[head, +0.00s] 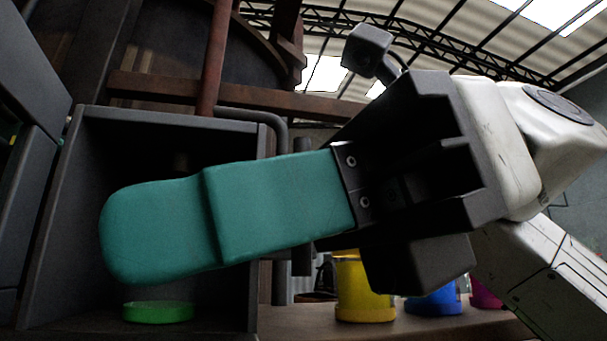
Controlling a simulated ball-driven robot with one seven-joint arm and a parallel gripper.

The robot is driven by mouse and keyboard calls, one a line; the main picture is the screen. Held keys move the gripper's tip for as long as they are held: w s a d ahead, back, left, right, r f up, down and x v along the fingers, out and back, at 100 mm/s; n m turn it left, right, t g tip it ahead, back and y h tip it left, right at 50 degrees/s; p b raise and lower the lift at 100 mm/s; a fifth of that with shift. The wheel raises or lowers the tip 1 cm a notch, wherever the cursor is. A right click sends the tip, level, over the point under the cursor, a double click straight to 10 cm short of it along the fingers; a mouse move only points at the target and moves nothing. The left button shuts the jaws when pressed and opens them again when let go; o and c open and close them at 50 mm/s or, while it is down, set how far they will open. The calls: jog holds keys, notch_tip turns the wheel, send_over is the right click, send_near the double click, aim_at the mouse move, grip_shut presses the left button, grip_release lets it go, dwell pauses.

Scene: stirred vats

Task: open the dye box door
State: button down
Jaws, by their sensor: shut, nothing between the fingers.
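The dye box (170,116) is a dark grey box at left, and its front stands open to my view. A green round lid or dish (158,312) shows at the bottom inside. A dark upright bar (303,255), like a handle, shows just right of the box; I cannot tell whether it belongs to the door. No door panel covers the front, and I cannot tell which panel is the door. My gripper (115,235), with teal fingers shut together and empty, lies across the opening and hides much of the interior. I cannot tell whether it touches the box.
Yellow (364,290), blue (435,300) and pink (485,294) containers stand on a brown shelf (290,322) to the right. Dark grey panels (30,230) stand close at left. A reddish pipe (214,60) and a large vat (170,45) are behind the box.

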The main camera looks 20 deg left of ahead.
jog(key=r+p+x, duration=0.1)
jog(key=x, duration=0.6)
jog(key=shift+s+a+p, duration=0.3)
jog(key=shift+s+p, duration=0.05)
jog(key=shift+p, duration=0.05)
jog(key=s+a+m+t+y+b, duration=0.1)
jog(key=b, duration=0.1)
jog(key=s+a+m+t+y+b, duration=0.1)
jog(key=s+m+t+b, duration=0.1)
jog(key=shift+a+f, duration=0.15)
jog(key=shift+a, duration=0.2)
jog(key=shift+s+a+m+t+b, duration=0.4)
jog(key=shift+a+m+t+b, duration=0.1)
jog(key=shift+a+t+b, duration=0.15)
jog(key=shift+s+a+y, duration=0.3)
jog(key=shift+s+a, duration=0.1)
jog(key=shift+a, duration=0.2)
jog(key=shift+r, duration=0.25)
